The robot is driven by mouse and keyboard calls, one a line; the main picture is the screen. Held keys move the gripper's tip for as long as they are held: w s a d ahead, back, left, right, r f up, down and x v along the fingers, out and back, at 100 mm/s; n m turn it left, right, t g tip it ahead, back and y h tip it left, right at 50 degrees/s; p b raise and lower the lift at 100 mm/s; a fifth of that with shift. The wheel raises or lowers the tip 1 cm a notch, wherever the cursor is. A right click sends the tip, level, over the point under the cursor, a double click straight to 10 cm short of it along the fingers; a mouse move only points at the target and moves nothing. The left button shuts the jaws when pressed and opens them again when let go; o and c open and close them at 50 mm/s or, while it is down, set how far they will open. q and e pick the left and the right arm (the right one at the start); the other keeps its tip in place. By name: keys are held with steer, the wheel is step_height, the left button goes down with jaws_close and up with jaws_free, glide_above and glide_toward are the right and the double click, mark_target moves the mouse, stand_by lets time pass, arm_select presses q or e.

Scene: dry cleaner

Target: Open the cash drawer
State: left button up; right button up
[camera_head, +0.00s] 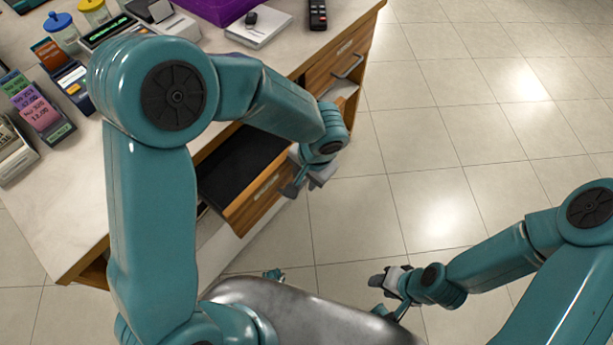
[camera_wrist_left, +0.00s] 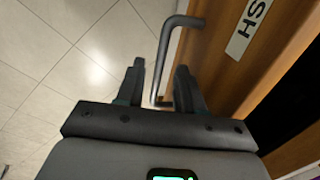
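The cash drawer (camera_head: 262,197) stands out from the counter's front, with its dark interior (camera_head: 240,165) showing. My left gripper (camera_head: 308,182) is at the outer side of its wooden front. In the left wrist view the drawer's grey bar handle (camera_wrist_left: 168,50) runs between the two fingers of my left gripper (camera_wrist_left: 160,85), which stand apart with gaps beside the bar.
Another wooden drawer front with a handle (camera_head: 349,68) is farther along the counter (camera_head: 75,205). Card displays (camera_head: 40,112), jars (camera_head: 62,32) and a remote (camera_head: 318,14) stand on the counter. The tiled floor (camera_head: 440,150) to the right is clear.

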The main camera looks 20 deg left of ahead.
arm_select(q)
steer(key=shift+f, duration=0.25)
jaws_close()
stand_by(1.4)
